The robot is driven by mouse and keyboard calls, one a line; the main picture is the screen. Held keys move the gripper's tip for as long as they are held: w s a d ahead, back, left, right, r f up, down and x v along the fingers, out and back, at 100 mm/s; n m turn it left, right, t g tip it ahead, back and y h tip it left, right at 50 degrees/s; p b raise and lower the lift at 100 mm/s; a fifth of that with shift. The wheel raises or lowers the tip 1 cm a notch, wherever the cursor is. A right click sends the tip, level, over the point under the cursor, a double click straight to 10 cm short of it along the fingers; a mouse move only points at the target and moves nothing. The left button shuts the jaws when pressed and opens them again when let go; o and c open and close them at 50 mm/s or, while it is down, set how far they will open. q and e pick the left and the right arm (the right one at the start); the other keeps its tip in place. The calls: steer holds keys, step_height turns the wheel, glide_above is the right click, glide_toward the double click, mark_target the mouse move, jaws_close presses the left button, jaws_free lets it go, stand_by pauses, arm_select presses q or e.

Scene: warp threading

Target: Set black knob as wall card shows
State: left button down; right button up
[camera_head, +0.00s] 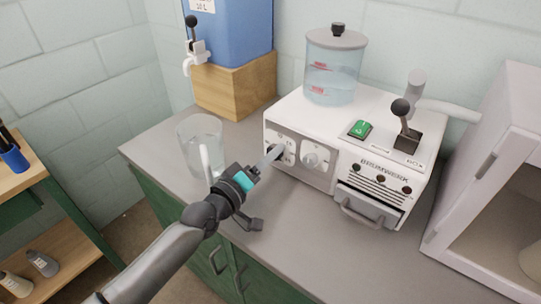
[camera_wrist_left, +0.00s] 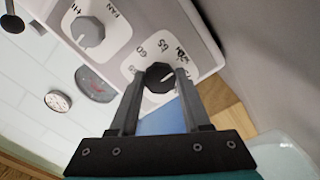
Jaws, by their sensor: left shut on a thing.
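The black knob (camera_wrist_left: 160,76) sits on a white dial plate with printed numbers on the machine's front panel. My left gripper (camera_wrist_left: 158,72) is shut on it, one finger on each side. A pale pointer line shows on the knob, but I cannot tell exactly which mark it points to. In the head view the left gripper (camera_head: 271,156) reaches the left dial of the white machine (camera_head: 295,110), and the fingers mostly hide the knob. I cannot make out a wall card in either view. My right gripper is not in view.
A grey knob (camera_head: 311,160) marked FAN in the wrist view is beside the black one. A glass jug (camera_head: 198,135) stands close behind my left wrist. A green switch (camera_head: 360,129) and a black-knobbed lever (camera_head: 402,108) are on top. A white cabinet (camera_head: 480,180) stands at right.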

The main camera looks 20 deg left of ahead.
arm_select(q)
steer(key=shift+c, duration=1.8)
jaws_free()
steer(key=shift+s+a, duration=0.2)
steer(key=shift+s, duration=0.3)
steer(key=p+v, duration=0.1)
steer(key=v, duration=1.2)
steer(key=shift+s+p, duration=0.25)
steer(key=shift+p, duration=0.1)
steer(key=shift+s+a+r, duration=0.1)
steer(key=shift+s+a, duration=0.05)
steer(key=shift+s, duration=0.2)
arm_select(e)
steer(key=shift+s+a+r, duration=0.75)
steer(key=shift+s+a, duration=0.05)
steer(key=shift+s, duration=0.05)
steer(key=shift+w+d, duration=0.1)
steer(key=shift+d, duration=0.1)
